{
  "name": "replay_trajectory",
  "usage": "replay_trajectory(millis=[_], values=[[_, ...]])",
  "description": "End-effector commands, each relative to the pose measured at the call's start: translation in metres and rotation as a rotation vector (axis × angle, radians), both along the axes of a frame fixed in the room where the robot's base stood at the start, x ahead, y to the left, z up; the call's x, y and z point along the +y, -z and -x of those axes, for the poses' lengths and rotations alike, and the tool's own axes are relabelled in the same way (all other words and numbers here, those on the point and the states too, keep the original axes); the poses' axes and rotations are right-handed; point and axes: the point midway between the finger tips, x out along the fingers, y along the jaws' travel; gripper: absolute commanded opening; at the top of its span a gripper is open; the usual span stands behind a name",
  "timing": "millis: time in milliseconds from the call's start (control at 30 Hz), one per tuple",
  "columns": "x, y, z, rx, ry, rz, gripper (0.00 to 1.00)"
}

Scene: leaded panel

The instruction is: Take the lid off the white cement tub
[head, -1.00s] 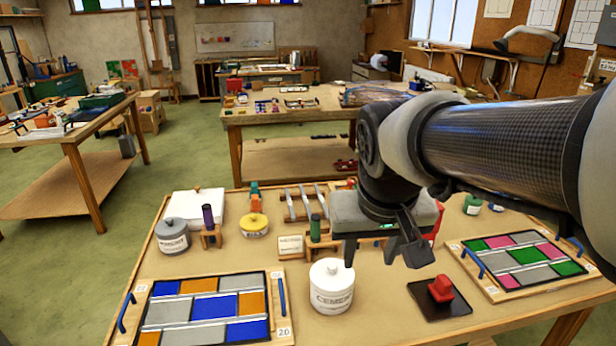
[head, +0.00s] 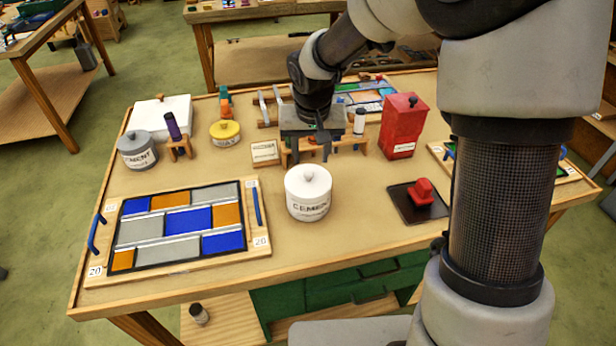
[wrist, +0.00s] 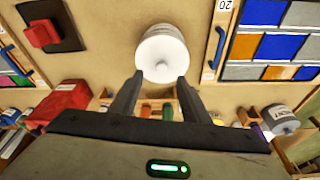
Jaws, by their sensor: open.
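The white cement tub (head: 308,204) stands upright on the near middle of the bench, with its white lid (head: 308,180) and round knob (head: 309,174) on top. In the wrist view the tub (wrist: 163,52) lies just past my fingertips, with the lid facing the camera. My gripper (head: 306,150) is behind the tub in the head view, above the small wooden rack, apart from the lid. It also shows in the wrist view (wrist: 157,82), where its two fingers are spread and nothing is between them.
A leaded panel (head: 185,225) in a wooden frame with blue handles lies left of the tub. A red block on a dark plate (head: 420,211) is to the right. A grey cement tub (head: 137,152), yellow tub (head: 225,133) and red box (head: 403,125) stand farther back.

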Motion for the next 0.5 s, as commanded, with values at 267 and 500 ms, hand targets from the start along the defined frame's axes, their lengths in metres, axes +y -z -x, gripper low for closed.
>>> replay_trajectory(millis=[267,500], values=[[0.0,0.029,-0.008,0.0,0.0,0.0,0.43],[0.005,0.055,-0.02,0.004,-0.002,0.002,0.43]])
